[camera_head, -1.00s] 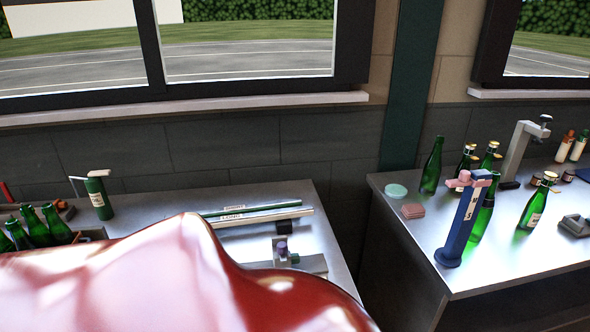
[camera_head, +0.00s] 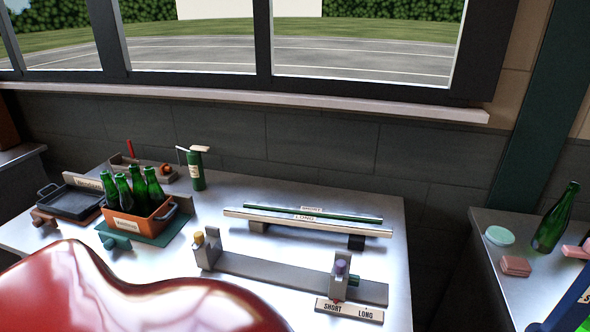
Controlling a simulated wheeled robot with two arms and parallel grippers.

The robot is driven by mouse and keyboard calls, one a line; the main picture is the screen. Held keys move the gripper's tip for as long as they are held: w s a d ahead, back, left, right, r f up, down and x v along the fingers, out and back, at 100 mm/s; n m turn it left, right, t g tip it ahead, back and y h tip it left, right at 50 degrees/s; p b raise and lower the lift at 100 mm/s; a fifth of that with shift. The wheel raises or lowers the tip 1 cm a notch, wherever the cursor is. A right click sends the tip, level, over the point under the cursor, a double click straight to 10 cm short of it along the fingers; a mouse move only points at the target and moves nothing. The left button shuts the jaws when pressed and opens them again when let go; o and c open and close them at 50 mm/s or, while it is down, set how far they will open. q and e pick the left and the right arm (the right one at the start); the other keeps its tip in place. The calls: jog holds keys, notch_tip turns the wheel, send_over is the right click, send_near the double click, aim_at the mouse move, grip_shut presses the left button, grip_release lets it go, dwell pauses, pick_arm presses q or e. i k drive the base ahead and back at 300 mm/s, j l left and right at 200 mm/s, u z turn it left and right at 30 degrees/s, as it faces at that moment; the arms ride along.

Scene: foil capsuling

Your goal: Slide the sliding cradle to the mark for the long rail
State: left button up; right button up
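A plate marked SHORT and LONG (camera_head: 349,311) lies in front. The cradle's small red pointer (camera_head: 338,300) is nearer the SHORT word than the LONG word. A grey end cradle with a yellow knob (camera_head: 206,250) stands at the track's left end. The long rail (camera_head: 345,227), pale and labelled LONG, lies behind the track. Neither gripper is in view.
A green-topped rail labelled SHORT (camera_head: 345,216) lies behind the long one. My red body hides the front left. A second table (camera_head: 500,225) stands right, across a gap.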

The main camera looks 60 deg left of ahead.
aim_at(337, 291)
jog(key=i+l+u, duration=0.1)
jog(key=u, duration=0.35)
jog(key=i+l+u, duration=0.1)
jog(key=u, duration=0.4)
jog(key=l+u, duration=0.3)
jog(key=u, duration=0.15)
jog(key=l+u, duration=0.25)
jog(key=u, duration=0.2)
jog(key=l, duration=0.5)
jog(key=k+l+z, duration=0.1)
jog(key=l, duration=0.4)
